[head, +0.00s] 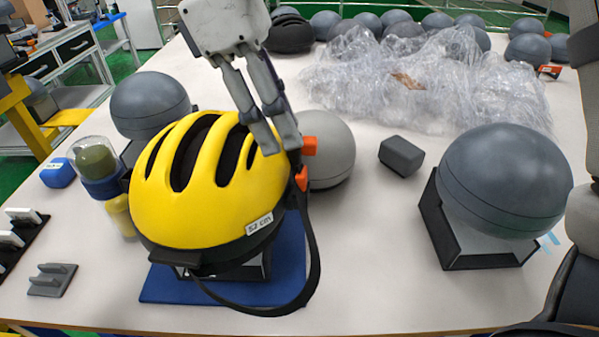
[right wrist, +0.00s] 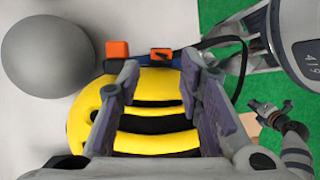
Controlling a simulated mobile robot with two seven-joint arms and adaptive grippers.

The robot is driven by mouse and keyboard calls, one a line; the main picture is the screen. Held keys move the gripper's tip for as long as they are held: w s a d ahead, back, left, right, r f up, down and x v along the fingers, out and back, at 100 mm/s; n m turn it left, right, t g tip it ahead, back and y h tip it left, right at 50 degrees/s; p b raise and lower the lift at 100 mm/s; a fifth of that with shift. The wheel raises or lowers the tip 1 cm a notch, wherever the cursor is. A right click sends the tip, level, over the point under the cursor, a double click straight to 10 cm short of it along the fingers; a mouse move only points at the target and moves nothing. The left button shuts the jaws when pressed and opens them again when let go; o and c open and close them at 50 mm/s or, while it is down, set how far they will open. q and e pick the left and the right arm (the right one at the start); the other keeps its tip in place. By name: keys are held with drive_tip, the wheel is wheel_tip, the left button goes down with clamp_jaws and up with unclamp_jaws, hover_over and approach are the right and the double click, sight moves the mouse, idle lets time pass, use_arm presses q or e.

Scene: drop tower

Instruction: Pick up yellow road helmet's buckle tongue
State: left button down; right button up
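The yellow road helmet (head: 205,180) sits upright on a dark stand at the left of the table, with a "52 cm" label. Its black strap (head: 313,265) loops down at the right. Two orange buckle parts (head: 309,145) (head: 301,178) show beside its right side; I cannot tell which is the tongue. In the right wrist view they appear as orange blocks (right wrist: 117,48) (right wrist: 160,54) beyond the fingertips. My right gripper (head: 277,143) is open and empty, its fingertips close to the upper orange part. A dark gripper, seemingly my left (right wrist: 272,115), shows small over green floor; its state is unclear.
A light grey dome (head: 328,150) stands right behind the buckle parts. A grey block (head: 401,156) and a dark dome on a black stand (head: 505,180) are to the right. Clear plastic wrap (head: 420,85) lies behind. The table front between the blue mat (head: 160,285) and the black stand is free.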

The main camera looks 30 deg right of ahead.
sight(301, 170)
drive_tip(key=x, duration=0.5)
drive_tip(key=shift+s+f, duration=0.2)
drive_tip(key=shift+f, duration=0.4)
drive_tip(key=c, duration=0.5)
drive_tip(key=shift+c, duration=0.2)
drive_tip(key=shift+r, duration=0.15)
